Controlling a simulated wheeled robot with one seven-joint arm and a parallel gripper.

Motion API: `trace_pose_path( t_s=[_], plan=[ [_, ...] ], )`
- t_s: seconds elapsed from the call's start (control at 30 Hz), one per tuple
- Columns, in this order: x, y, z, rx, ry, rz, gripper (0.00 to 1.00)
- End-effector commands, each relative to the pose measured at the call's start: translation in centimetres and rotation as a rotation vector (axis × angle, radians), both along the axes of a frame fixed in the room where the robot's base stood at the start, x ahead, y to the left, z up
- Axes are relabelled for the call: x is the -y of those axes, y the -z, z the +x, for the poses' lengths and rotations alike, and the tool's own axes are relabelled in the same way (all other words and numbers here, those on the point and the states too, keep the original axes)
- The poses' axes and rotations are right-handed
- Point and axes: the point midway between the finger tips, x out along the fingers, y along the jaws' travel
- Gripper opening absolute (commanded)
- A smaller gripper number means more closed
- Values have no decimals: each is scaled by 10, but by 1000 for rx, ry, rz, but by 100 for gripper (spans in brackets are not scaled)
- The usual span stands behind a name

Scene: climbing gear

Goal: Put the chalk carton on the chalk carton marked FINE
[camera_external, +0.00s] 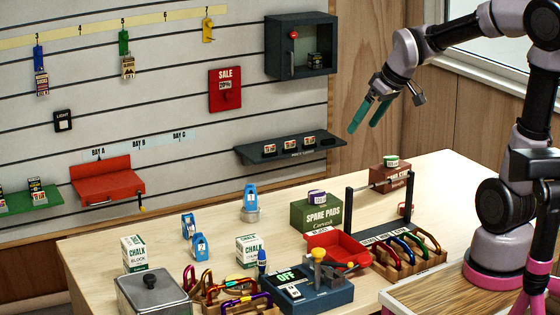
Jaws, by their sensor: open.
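Two white-and-green chalk cartons stand on the wooden table. One chalk carton (134,254) is at the left, behind a grey metal box, and reads CHALK BLOCK. The other chalk carton (249,251) is nearer the middle, just left of a small blue bottle. I cannot make out the word FINE on either; the small print is too small to read. Nothing rests on top of either carton. My gripper (365,127) has teal fingers, spread apart and empty. It hangs high above the back right of the table, far from both cartons, pointing down and left.
A grey lidded box (153,296), a carabiner rack (408,258), a red tray (338,249) and a blue device reading OFF (306,291) crowd the front. Blue gadgets stand between the cartons. A green SPARE PADS box (316,215) and black posts stand farther right. The table's back left is clear.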

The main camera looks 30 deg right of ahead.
Motion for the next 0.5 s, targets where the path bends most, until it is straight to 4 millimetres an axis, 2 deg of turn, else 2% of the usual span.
trace_pose_path(
  t_s=[0.03, 0.1, 0.2, 0.33, 0.5],
  plan=[
    [21, -14, -18, 16, 94, 26, 100],
    [46, -25, -41, 19, 223, 75, 100],
    [74, -34, -73, 22, 379, 150, 100],
    [96, -38, -103, 19, 517, 236, 100],
    [107, -39, -119, 13, 591, 287, 100]
  ],
)
